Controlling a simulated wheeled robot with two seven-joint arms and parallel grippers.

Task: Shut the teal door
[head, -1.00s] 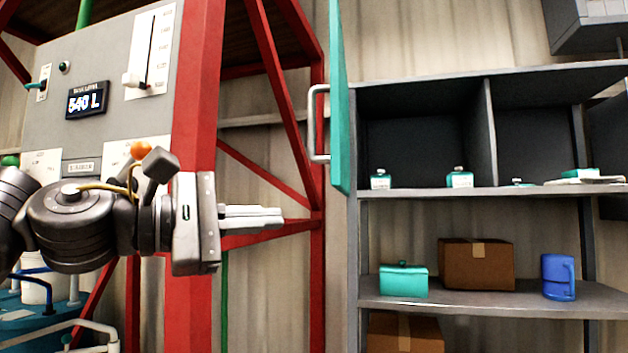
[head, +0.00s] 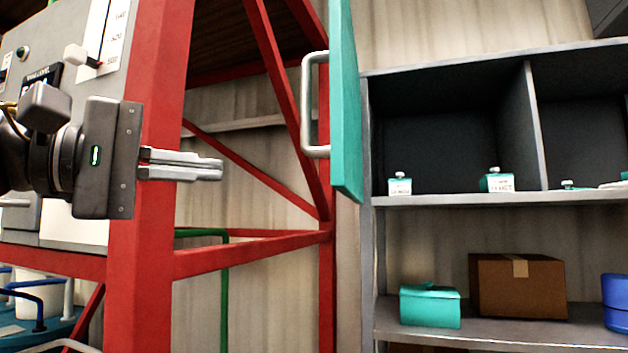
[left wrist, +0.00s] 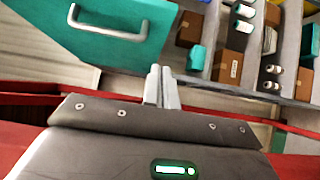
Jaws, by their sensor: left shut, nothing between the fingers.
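The teal door (head: 345,100) stands open at the left edge of the grey shelf unit, swung out and seen almost edge-on in the head view. Its pale bar handle (head: 308,105) is on the left-hand face. The door and handle also show at the upper left of the left wrist view, the door (left wrist: 140,50) with its handle (left wrist: 122,32). My left gripper (head: 222,170) is shut and empty, left of the handle and a little lower, apart from the door. Its fingertips also show in the left wrist view (left wrist: 160,72). My right gripper is not in view.
A red frame post (head: 150,200) and red braces stand behind and beside my left gripper. A grey control panel is at the left.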

